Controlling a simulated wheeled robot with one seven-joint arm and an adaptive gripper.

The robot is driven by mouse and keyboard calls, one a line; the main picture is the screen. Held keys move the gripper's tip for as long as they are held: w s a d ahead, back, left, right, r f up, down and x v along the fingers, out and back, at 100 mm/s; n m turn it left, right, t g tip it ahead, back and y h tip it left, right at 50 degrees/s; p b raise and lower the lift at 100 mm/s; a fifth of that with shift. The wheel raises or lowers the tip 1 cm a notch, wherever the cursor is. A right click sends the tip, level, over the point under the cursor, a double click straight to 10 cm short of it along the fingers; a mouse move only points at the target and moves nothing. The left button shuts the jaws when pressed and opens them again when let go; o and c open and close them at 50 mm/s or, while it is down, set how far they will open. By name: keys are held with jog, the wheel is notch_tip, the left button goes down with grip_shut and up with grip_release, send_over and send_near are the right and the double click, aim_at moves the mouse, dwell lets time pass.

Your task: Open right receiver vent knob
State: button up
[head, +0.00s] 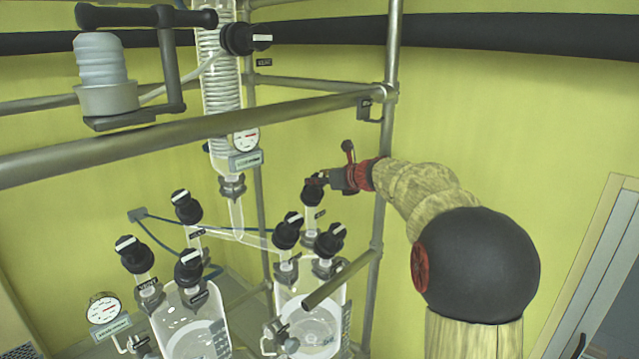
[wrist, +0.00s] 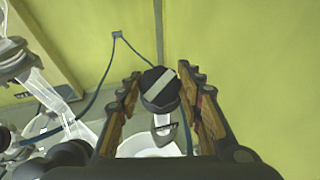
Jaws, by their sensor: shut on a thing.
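The right glass receiver (head: 327,312) stands low in the middle of the head view, with several black knobs on its top. Its rear black knob (head: 311,196) sits on a glass neck with a small dark label. My gripper (head: 317,180) reaches it from the right and is shut on it, hiding part of its top. In the wrist view the knob (wrist: 160,90) is between the two fingers of my gripper (wrist: 164,98). Its white stripe runs diagonally, from lower left to upper right. The label's text is too small to read.
Two other black knobs (head: 288,230) stand just in front on the same receiver. The left receiver (head: 195,325) has several knobs too. A metal frame post (head: 380,215) stands close to my arm, and a horizontal rail (head: 200,130) crosses in front.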

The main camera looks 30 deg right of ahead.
jog(key=n+y, duration=0.1)
jog(key=n, duration=0.1)
jog(key=n+y+p, duration=0.1)
jog(key=n, duration=0.1)
jog(key=shift+d+r+g+y, duration=0.1)
jog(key=shift+r+g+y, duration=0.05)
jog(key=shift+g+y, duration=0.2)
jog(key=n+g+y+p, duration=0.1)
jog(key=n+p, duration=0.1)
jog(key=n, duration=0.1)
jog(key=shift+r+y+p, duration=0.1)
jog(key=shift+y+p, duration=0.25)
jog(key=shift+n+g+y+p, duration=0.55)
jog(key=shift+n+p, duration=0.55)
jog(key=shift+n, duration=0.2)
jog(key=o, duration=1.2)
jog(key=shift+f, duration=0.2)
notch_tip(320, 180, up, 10)
jog(key=shift+f, duration=0.1)
